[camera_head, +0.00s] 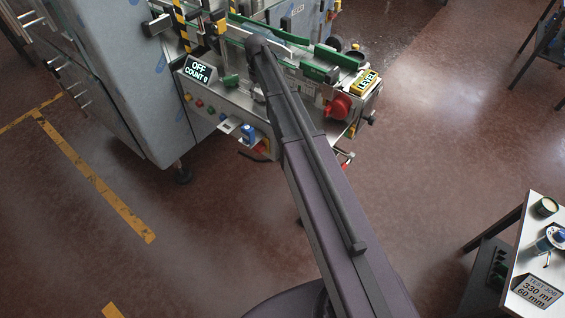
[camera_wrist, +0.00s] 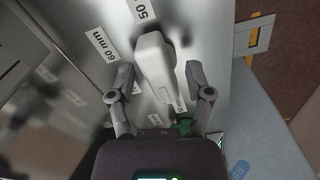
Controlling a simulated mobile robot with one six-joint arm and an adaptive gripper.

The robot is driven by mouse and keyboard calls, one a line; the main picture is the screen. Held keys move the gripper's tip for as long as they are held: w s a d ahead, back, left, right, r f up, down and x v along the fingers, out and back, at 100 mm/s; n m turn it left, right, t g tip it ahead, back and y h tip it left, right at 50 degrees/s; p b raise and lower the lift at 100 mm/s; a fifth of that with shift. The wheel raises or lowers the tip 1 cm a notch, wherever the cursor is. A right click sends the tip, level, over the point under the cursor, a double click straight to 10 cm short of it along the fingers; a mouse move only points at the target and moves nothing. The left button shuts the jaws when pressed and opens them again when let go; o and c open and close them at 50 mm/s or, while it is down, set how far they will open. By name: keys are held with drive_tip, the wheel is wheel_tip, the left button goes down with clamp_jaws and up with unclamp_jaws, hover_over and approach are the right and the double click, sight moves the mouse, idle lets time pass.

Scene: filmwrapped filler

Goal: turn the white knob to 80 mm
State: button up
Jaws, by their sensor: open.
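In the wrist view the white knob (camera_wrist: 154,62) is a long, rounded handle on a grey metal panel (camera_wrist: 205,25). Printed labels surround it: one reading 50 (camera_wrist: 145,10) above and one reading 60 mm (camera_wrist: 102,45) at upper left. Another label (camera_wrist: 180,103) below is partly hidden and unreadable. I cannot tell which mark the knob points to. My gripper (camera_wrist: 157,82) is open, with one finger on each side of the knob's lower part. Gaps show between both fingers and the knob. In the head view my arm hides the gripper, and I cannot make out the knob.
In the head view, the machine's display (camera_head: 198,70) reads OFF, COUNT 0. A side table (camera_head: 548,207) at right holds a job card (camera_head: 538,291). Open floor lies between.

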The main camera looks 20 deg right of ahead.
sight(259, 91)
drive_tip(key=m, duration=0.5)
drive_tip(key=shift+m, duration=0.4)
drive_tip(key=m, duration=1.5)
wheel_tip(259, 91, up, 14)
drive_tip(key=p, duration=1.4)
drive_tip(key=s+f+n+b, duration=0.8)
drive_tip(key=s+f+b, duration=0.1)
drive_tip(key=s, duration=0.6)
drive_tip(key=s+f+n+b, duration=0.8)
drive_tip(key=s+f+b, duration=0.2)
drive_tip(key=s, duration=0.5)
drive_tip(key=shift+a+f+n, duration=0.15)
drive_tip(key=shift+f+n, duration=0.15)
drive_tip(key=shift+r, duration=0.1)
